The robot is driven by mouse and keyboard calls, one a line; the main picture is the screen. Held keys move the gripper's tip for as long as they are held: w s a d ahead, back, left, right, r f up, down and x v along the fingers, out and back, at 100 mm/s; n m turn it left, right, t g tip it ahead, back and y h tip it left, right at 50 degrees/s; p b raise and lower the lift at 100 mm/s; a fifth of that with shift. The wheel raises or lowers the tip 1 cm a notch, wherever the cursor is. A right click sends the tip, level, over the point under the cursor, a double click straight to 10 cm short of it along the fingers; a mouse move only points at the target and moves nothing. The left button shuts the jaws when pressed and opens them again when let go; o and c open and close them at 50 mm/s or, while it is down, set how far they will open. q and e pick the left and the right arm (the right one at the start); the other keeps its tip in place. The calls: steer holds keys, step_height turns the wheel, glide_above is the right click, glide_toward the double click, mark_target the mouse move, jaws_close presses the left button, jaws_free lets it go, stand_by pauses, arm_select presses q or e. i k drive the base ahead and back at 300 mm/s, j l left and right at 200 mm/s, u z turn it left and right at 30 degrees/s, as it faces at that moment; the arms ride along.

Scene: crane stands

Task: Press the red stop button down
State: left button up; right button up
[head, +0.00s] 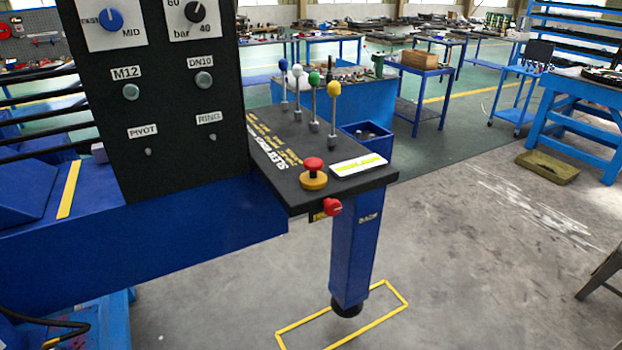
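The red stop button (313,164) is a mushroom cap on a yellow-orange base (314,181). It stands upright near the front edge of the black control panel (289,186), and its cap is raised above the base. A second, smaller red knob (332,206) sits on the front edge of the panel, just below and right of the button. Neither of my grippers shows in the head view, and nothing touches the button.
Several levers with coloured balls, including a yellow one (334,89), rise behind the button. A white-and-yellow label plate (359,165) lies right of it. A tall black panel (165,100) with dials stands at left. The floor right of the blue leg (355,250) is open.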

mark_target(312, 165)
steer(key=u, duration=0.4)
steer(key=i+l+u, duration=0.1)
steer(key=u, duration=0.35)
steer(key=l+u, duration=0.15)
steer(key=u, duration=0.25)
steer(key=i+l+u, duration=0.1)
steer(key=l+u, duration=0.25)
steer(key=l, duration=0.55)
steer(key=l+u, duration=0.35)
steer(key=l, duration=0.55)
steer(key=k+l+u, duration=0.1)
steer(key=l+u, duration=0.3)
steer(key=l, duration=1)
steer(key=k+l, duration=0.15)
steer(key=l, duration=0.8)
steer(key=k, duration=0.05)
